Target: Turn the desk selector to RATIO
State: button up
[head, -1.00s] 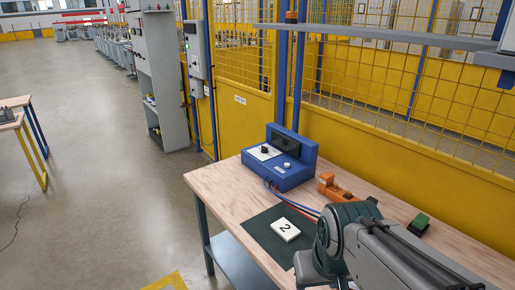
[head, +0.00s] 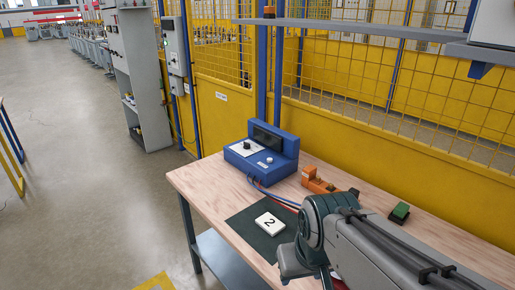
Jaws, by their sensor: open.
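A blue desk unit (head: 284,148) stands at the back left of the wooden bench (head: 205,186). Its sloped front has a white panel with a small black selector knob (head: 247,146). A round white button (head: 268,160) and a dark display (head: 267,138) are also on the unit. The knob's pointer and the panel lettering are too small to read. My arm reaches in from the lower right, and its bent joint is over the bench in front of the unit. My gripper's fingers do not show. Nothing touches the knob.
A dark mat (head: 240,219) with a white card marked 2 (head: 269,223) lies in front of the unit. Red and blue cables run from the unit past an orange block (head: 318,185). A green block (head: 400,211) lies to the right. Yellow mesh fencing stands behind; the floor to the left is clear.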

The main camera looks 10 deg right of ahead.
aim_at(247, 146)
jog(key=u, duration=1.1)
jog(key=i, duration=2.6)
jog(key=z, duration=1.9)
